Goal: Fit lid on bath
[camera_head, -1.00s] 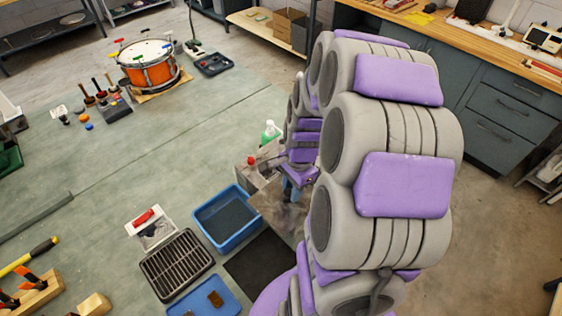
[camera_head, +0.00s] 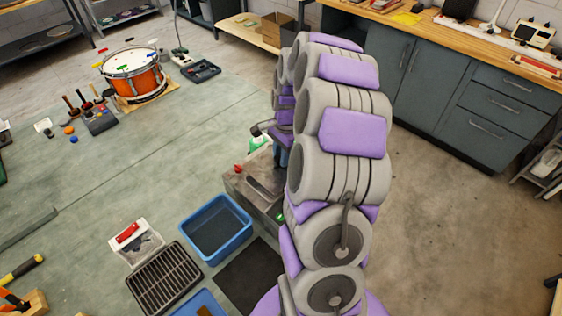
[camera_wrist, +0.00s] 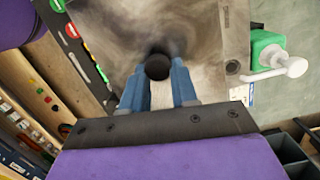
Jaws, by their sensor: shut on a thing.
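In the wrist view, my gripper (camera_wrist: 159,86) has its blue fingers either side of the round black knob (camera_wrist: 157,66) of the steel lid (camera_wrist: 120,22). It is shut on that knob. The bath (camera_head: 238,190) is a grey metal box right of the blue tub in the head view, partly hidden by my arm. Its dark panel with red and green buttons (camera_wrist: 74,34) runs along the left of the lid in the wrist view. The lid looks to be over the bath, but I cannot tell whether it touches the rim.
A blue tub (camera_head: 216,228), a grey rack (camera_head: 165,277) and a black mat (camera_head: 250,275) lie nearby.

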